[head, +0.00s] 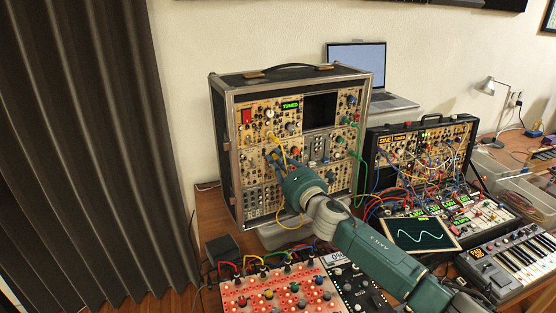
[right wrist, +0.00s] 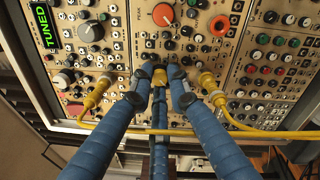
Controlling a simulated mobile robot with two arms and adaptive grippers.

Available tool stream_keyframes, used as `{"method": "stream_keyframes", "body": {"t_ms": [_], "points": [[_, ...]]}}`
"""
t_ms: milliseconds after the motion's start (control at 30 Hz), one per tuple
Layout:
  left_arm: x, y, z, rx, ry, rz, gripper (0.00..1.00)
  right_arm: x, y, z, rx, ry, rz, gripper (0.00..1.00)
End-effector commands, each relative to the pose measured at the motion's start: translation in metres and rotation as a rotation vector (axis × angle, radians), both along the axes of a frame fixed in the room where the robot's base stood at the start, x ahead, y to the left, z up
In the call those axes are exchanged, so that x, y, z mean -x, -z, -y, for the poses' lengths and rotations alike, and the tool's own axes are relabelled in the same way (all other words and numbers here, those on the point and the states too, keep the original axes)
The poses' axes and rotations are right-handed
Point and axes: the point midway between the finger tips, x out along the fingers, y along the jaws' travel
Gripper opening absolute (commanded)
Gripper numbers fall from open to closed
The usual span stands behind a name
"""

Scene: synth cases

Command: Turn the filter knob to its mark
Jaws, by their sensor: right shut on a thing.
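The tall modular synth case (head: 229,170) stands upright with its panel facing me, and a green screen (head: 290,105) on it reads TUNED. My right gripper (head: 274,156) reaches the middle left of this panel. My left gripper is not in view.
Yellow cables are plugged in on both sides of the fingers, at a left plug (right wrist: 97,91) and a right plug (right wrist: 208,82). A second patched case (head: 375,140), a laptop (head: 390,103), a keyboard (head: 515,262) and a red knob panel (head: 275,290) crowd the table.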

Motion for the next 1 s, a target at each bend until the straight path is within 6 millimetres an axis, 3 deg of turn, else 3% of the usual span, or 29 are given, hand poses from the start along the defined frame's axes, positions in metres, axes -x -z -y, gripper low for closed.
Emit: {"method": "stream_keyframes", "body": {"t_ms": [533,567,633,1000], "points": [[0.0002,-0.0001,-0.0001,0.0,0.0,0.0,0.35,0.0019,0.005,-0.0028,0.022,-0.006,0.005,0.0],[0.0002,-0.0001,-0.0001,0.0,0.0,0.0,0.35,0.0019,0.0051,-0.0028,0.022,-0.006,0.005,0.22],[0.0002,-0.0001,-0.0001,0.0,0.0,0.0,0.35,0.0017,0.0048,-0.0025,0.022,-0.005,0.005,0.35],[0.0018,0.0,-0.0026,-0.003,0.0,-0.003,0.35,0.0037,0.0028,0.002,0.022,-0.001,0.008,0.35]]}}
